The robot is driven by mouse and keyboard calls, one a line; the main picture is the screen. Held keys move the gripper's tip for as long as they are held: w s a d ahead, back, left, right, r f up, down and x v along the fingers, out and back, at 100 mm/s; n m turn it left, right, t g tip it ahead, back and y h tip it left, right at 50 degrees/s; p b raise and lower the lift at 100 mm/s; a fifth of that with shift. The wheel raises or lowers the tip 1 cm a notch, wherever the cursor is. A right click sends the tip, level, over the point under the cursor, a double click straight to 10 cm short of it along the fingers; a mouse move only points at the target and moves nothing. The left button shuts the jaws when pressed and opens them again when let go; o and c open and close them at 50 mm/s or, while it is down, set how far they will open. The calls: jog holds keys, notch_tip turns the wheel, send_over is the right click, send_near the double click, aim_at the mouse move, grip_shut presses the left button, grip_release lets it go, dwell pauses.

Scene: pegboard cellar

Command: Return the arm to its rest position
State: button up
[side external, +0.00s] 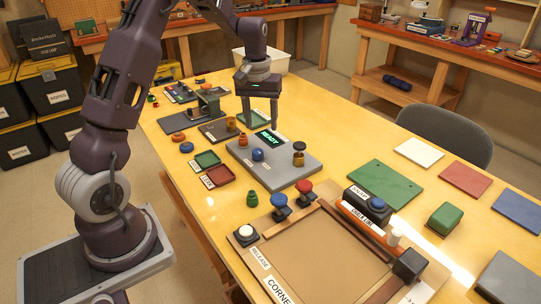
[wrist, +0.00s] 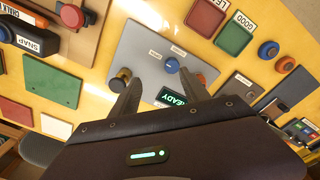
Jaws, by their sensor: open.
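My gripper (side external: 259,108) is open and empty, pointing down above the far edge of a grey panel (side external: 284,178) on the yellow table. In the wrist view its two fingers (wrist: 162,100) stand apart over the same panel (wrist: 142,48). The panel carries a lit green READY display (side external: 269,140), a blue knob (side external: 258,154), and a black-and-amber piece (side external: 299,154). An orange-red piece (side external: 243,139) stands near the panel's upper left edge. The wrist view shows the display (wrist: 173,97) between the fingers.
A framed board (side external: 325,255) with red and blue knobs fills the near table. A green plate (side external: 371,185) and a green block (side external: 444,219) lie to the right. Green (side external: 207,159) and red (side external: 217,176) trays sit left of the panel. A grey chair (side external: 445,135) stands behind the table.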

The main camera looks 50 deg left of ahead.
jog(key=s+d+r+m+t, duration=0.25)
jog(key=s+d+r, duration=0.45)
jog(key=d+r, duration=0.35)
jog(key=s+d+r+m+t, duration=0.1)
jog(key=s+d+m, duration=0.2)
jog(key=s, duration=0.7)
jog(key=s+d+r+m+t, duration=0.1)
jog(key=s+d+r+m, duration=0.1)
jog(key=s+d, duration=0.4)
jog(key=s+m, duration=0.1)
jog(key=s, duration=0.2)
jog(key=shift+s+d, duration=0.35)
jog(key=shift+d, duration=0.05)
